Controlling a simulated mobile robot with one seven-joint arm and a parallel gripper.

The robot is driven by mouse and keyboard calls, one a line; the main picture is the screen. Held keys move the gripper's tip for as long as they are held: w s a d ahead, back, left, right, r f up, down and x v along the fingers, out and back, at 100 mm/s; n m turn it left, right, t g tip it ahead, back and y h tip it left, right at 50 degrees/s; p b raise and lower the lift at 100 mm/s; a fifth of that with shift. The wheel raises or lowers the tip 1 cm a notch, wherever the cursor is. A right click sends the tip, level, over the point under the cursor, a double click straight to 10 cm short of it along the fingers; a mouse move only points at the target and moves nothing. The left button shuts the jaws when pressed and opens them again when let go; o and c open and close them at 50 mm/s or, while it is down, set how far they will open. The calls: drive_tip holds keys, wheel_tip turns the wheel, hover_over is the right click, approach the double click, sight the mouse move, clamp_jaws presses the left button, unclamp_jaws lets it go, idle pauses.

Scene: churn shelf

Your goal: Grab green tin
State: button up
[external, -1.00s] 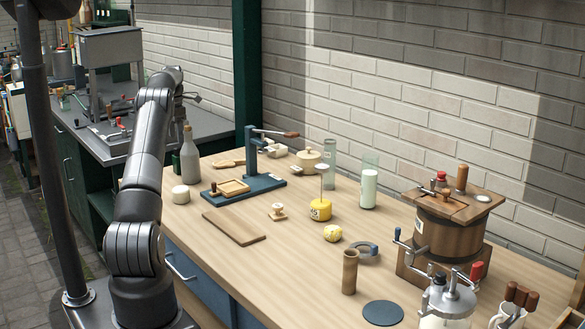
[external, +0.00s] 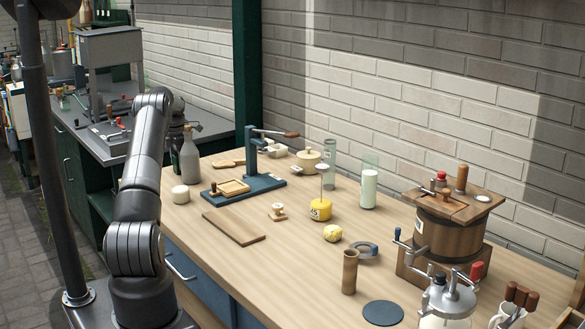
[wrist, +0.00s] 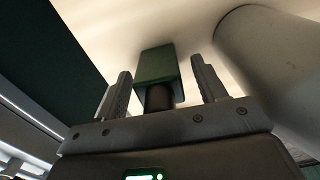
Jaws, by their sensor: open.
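The green tin (wrist: 157,65) shows in the wrist view as a green block with a dark round neck or cap towards me. My gripper (wrist: 161,68) is open, with one finger on each side of the tin and a visible gap at both sides. How deep the tin sits between the fingers I cannot tell. In the external view a dark narrow shape (external: 176,152), probably the tin, shows between my arm and the grey bottle (external: 190,158). My gripper is hidden behind my arm there.
A large pale rounded body (wrist: 275,60), likely the grey bottle, stands close on the right in the wrist view.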

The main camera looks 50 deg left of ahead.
drive_tip(key=shift+c, duration=0.6)
drive_tip(key=c, duration=1)
drive_tip(key=shift+r, duration=0.1)
